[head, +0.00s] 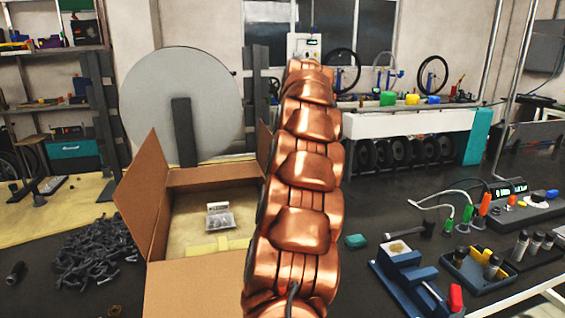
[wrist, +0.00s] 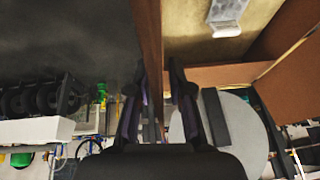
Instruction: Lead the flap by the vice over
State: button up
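The open cardboard box (head: 200,285) stands on the dark table, left of my copper arm. Its flap on the vice side (head: 264,145) shows as a raised sliver beside my arm; the rest is hidden behind the arm. In the wrist view this flap (wrist: 148,35) is a narrow brown strip seen nearly edge-on. My gripper (wrist: 154,80) has one dark finger on each side of the flap, with the fingers apart. I cannot tell whether either finger touches it. The head view hides my gripper behind the arm. The blue vice (head: 410,275) stands right of my arm.
The left flap (head: 142,195) leans outward. A small packet (head: 220,215) lies inside the box, also in the wrist view (wrist: 228,12). Dark parts (head: 95,255) are heaped at left. A large grey disc (head: 185,95) stands behind the box.

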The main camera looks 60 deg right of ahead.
jog(key=shift+o, duration=0.4)
jog(key=shift+f, duration=0.1)
jog(key=v, duration=0.7)
jog(key=shift+r, duration=0.25)
jog(key=shift+s, duration=0.1)
jog(key=shift+r, duration=0.15)
dwell(0.3)
